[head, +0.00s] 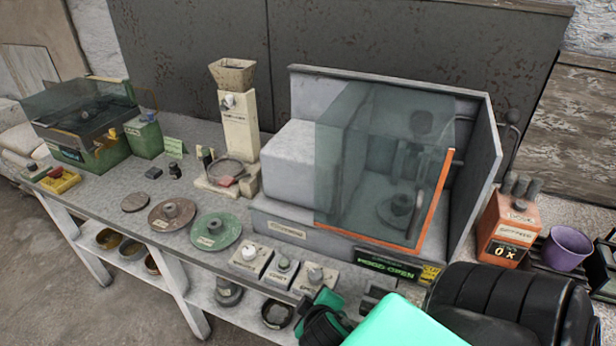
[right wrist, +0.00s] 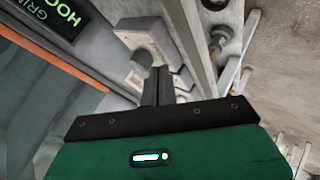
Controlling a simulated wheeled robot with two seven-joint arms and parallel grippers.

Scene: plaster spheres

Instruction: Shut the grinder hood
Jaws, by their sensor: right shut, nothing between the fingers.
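The grinder (head: 282,222) is a large grey machine at the right of the bench, with a back wall. Its clear bluish hood (head: 345,130) has an orange strip along its right and lower edges. The green-lit display (head: 385,263) on the grinder's front reads HOOD OPEN; it also shows in the right wrist view (right wrist: 70,17). A round grey part (head: 401,204) shows through the hood. My right gripper (right wrist: 154,80) is shut and empty, its fingers close to a grey control box (right wrist: 145,42); whether they touch I cannot tell. My left gripper is not visible.
Small control boxes (head: 250,260) line the bench's front edge. A green disc (head: 216,231) and a brown disc (head: 172,214) lie further left. An orange counter box (head: 507,228) and a purple cup (head: 566,248) stand at the right.

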